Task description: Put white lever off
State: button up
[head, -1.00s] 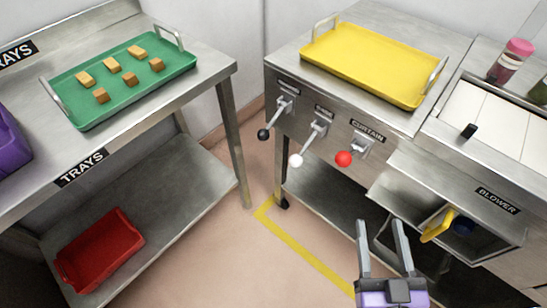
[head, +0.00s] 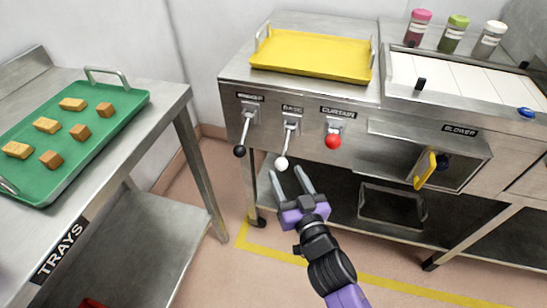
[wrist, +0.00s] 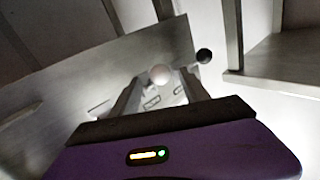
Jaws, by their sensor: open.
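The white lever (head: 282,163) hangs from its bracket on the steel machine front, its white ball at the lower end. It is between the black lever (head: 240,150) on the left and the red lever (head: 333,140) on the right. My gripper (head: 292,182) is open, its two fingers pointing up toward the white ball from just below and in front. In the wrist view the white ball (wrist: 160,74) shows between the fingers near their far ends. I cannot tell whether it lies between the tips in depth. The black ball (wrist: 204,56) is outside the right finger.
A yellow tray (head: 312,57) lies on top of the machine. A blower box with a yellow handle (head: 425,171) is to the right. A table with a green tray (head: 70,150) of several blocks stands at the left. Open floor lies between.

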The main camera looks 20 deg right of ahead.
aim_at(285, 148)
jog(key=w, duration=0.7)
jog(key=shift+w+p, duration=0.25)
jog(key=shift+p, duration=0.15)
jog(key=shift+d, duration=0.1)
jog(key=shift+c, duration=0.2)
grip_shut()
dwell(0.8)
